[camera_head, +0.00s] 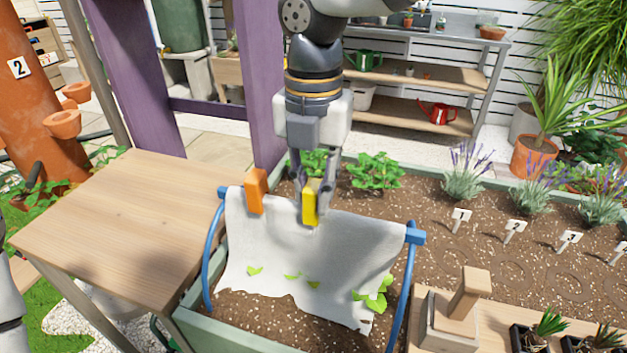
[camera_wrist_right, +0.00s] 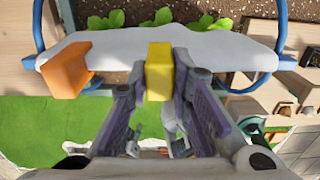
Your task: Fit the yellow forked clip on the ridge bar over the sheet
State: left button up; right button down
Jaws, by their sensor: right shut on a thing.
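The yellow forked clip (camera_head: 310,204) is upright at the middle of the ridge bar, and it also shows in the right wrist view (camera_wrist_right: 159,72). My right gripper (camera_head: 311,186) is shut on it, with one finger on each side in the wrist view. The clip overlaps the sheet-covered bar; its fork is hidden, so I cannot tell how far it sits over the bar. The white sheet (camera_head: 300,250) hangs over the bar, whose blue end (camera_head: 415,234) shows at the right. An orange clip (camera_head: 256,191) sits on the bar to the left. My left gripper is out of view.
Blue hoops (camera_head: 210,262) hold the bar above the soil bed. A bare wooden table (camera_head: 110,225) stands at the left. A wooden block with a handle (camera_head: 461,310) and potted seedlings (camera_head: 541,335) stand at the front right. Leafy plants (camera_head: 375,172) grow behind the sheet.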

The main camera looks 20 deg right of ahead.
jog(key=shift+f, duration=0.15)
jog(key=c, duration=1.4)
grip_release()
jog(key=shift+o, duration=0.2)
